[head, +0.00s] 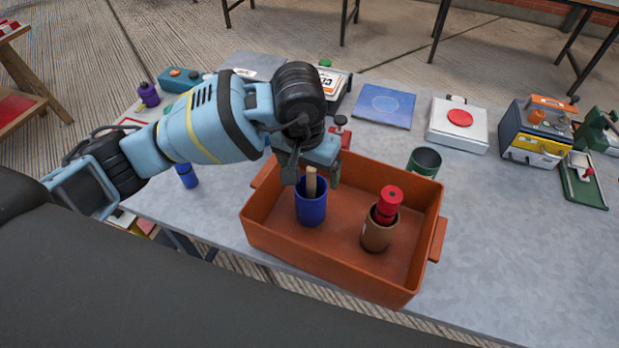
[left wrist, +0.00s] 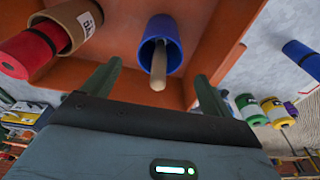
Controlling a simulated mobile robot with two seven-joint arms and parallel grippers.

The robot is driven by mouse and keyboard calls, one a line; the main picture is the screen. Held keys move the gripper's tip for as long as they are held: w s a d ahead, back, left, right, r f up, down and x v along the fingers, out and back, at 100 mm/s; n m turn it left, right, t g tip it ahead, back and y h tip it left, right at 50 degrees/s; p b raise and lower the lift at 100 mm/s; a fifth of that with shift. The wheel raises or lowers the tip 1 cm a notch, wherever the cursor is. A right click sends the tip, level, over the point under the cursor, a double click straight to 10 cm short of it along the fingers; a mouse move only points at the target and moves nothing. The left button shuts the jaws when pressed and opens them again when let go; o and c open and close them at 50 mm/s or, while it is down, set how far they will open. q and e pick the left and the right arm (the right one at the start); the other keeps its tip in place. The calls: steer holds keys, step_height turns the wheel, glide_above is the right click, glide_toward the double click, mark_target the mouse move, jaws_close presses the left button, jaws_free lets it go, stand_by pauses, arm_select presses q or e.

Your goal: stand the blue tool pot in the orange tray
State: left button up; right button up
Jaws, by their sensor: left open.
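The blue tool pot (head: 311,211) stands upright inside the orange tray (head: 340,275), in its left half, with a wooden handle (head: 311,182) sticking out. My left gripper (head: 312,172) is over the pot, its fingers apart near the rim. In the left wrist view the blue pot (left wrist: 165,40) lies beyond the open fingers (left wrist: 155,85), and neither finger is seen pressing on it. The orange tray (left wrist: 120,60) is behind it in that view. My right gripper is not in view.
A brown pot (head: 376,236) holding a red roll (head: 389,203) stands in the tray's right half. A dark green pot (head: 425,161) is behind the tray.

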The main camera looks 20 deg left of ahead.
arm_select(q)
step_height(320, 180, up, 7)
steer(key=s, duration=0.1)
stand_by(0.7)
